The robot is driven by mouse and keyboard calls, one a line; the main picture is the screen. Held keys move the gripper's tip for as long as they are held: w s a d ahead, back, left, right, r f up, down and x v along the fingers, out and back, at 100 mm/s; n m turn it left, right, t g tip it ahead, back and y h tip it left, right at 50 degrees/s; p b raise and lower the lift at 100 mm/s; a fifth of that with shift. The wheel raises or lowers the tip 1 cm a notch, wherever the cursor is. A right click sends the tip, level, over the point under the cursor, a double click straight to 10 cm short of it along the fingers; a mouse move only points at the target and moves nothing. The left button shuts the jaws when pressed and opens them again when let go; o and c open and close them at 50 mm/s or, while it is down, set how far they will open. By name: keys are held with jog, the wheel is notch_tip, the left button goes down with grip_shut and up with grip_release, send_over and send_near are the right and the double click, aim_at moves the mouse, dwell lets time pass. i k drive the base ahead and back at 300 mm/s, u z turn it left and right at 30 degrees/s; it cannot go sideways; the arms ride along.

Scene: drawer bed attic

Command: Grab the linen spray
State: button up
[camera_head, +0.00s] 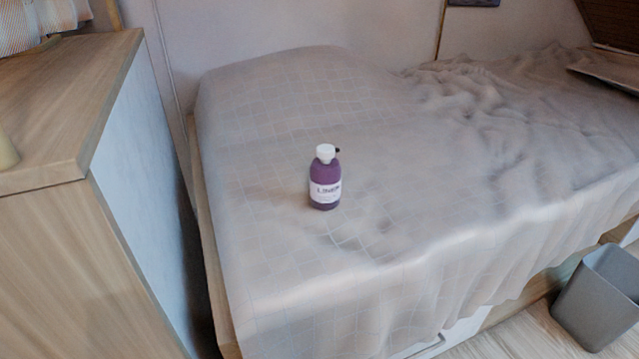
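The linen spray (324,179) is a small purple bottle with a white cap and a white label that reads "LINEN". A small dark nozzle sticks out to the right of the cap. It stands upright on the bed (270,265), on the grey checked cover, near the middle of the view. Nothing touches it apart from the cover. My gripper does not show in this view.
A wooden cabinet (50,240) stands at the left, close to the bed's side. A grey bin (597,300) stands on the floor at the lower right. The cover is rumpled at the upper right and clear around the bottle.

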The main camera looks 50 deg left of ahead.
aim_at(325, 178)
jog(key=u, duration=2)
jog(key=k, duration=0.5)
jog(key=u, duration=0.75)
jog(key=i, duration=0.75)
jog(key=z, duration=2.1)
